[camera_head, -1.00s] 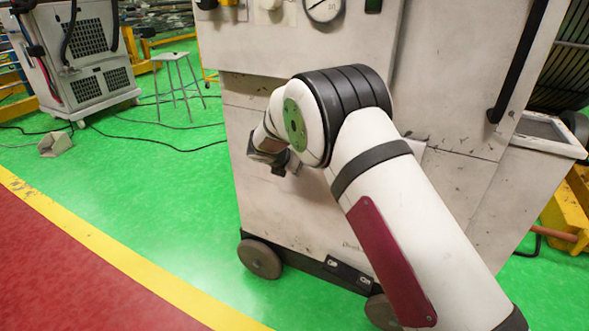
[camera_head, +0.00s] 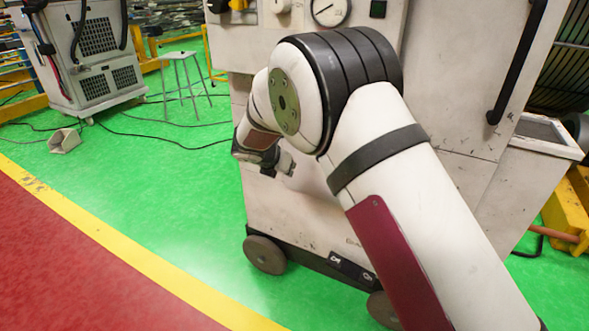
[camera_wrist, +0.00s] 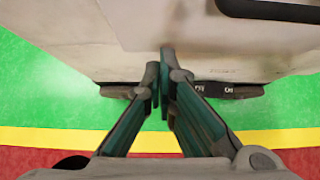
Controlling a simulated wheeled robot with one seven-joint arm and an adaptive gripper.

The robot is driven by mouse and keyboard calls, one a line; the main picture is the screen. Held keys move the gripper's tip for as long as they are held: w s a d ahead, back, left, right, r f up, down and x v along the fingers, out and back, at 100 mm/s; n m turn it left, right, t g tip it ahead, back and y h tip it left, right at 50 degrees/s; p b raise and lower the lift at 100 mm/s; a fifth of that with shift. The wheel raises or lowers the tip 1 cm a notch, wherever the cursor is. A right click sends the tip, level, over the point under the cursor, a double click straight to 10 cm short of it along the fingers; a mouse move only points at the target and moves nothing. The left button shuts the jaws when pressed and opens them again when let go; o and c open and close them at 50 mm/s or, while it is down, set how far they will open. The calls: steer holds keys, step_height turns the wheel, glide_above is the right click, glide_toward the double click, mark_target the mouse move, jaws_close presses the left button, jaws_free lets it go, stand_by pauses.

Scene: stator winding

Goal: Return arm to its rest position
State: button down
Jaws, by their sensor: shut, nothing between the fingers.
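My gripper (camera_wrist: 160,88) shows in the wrist view with its two fingers close together and nothing between them. It points toward the lower front of a white machine cabinet (camera_wrist: 110,40) and the green floor. In the head view my arm is folded in front of the same cabinet (camera_head: 465,85), its elbow bent high. The wrist end hangs left of the elbow, near the cabinet's left side.
The cabinet stands on wheels (camera_head: 265,255) and carries a gauge (camera_head: 330,10). A stool (camera_head: 180,75) and a grey unit (camera_head: 90,60) stand back left. Cables (camera_head: 165,135) lie on the green floor. A yellow line (camera_head: 110,240) borders a red area. The floor at left is mostly clear.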

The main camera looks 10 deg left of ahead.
steer(key=s+d+r+m+g+h, duration=0.1)
steer(key=s+d+r+m+g, duration=0.1)
steer(key=s+d+r+m, duration=0.75)
steer(key=s+d+r+m+g+h, duration=0.15)
steer(key=s+d+r+m, duration=0.45)
steer(key=s+d+r, duration=0.7)
steer(key=s+d+m+g+y, duration=0.2)
steer(key=s+d+m+g, duration=0.1)
steer(key=s+d+m, duration=0.75)
steer(key=s+a+f+m+y, duration=0.1)
steer(key=s+f+m+y, duration=0.15)
steer(key=s, duration=0.75)
steer(key=s+a+f+m+y, duration=0.1)
steer(key=s+a+m, duration=0.15)
steer(key=s, duration=0.65)
step_height(320, 180, up, 18)
steer(key=s+m+t+p, duration=0.1)
steer(key=t+p, duration=0.1)
steer(key=p, duration=1.5)
steer(key=shift+d+f, duration=0.15)
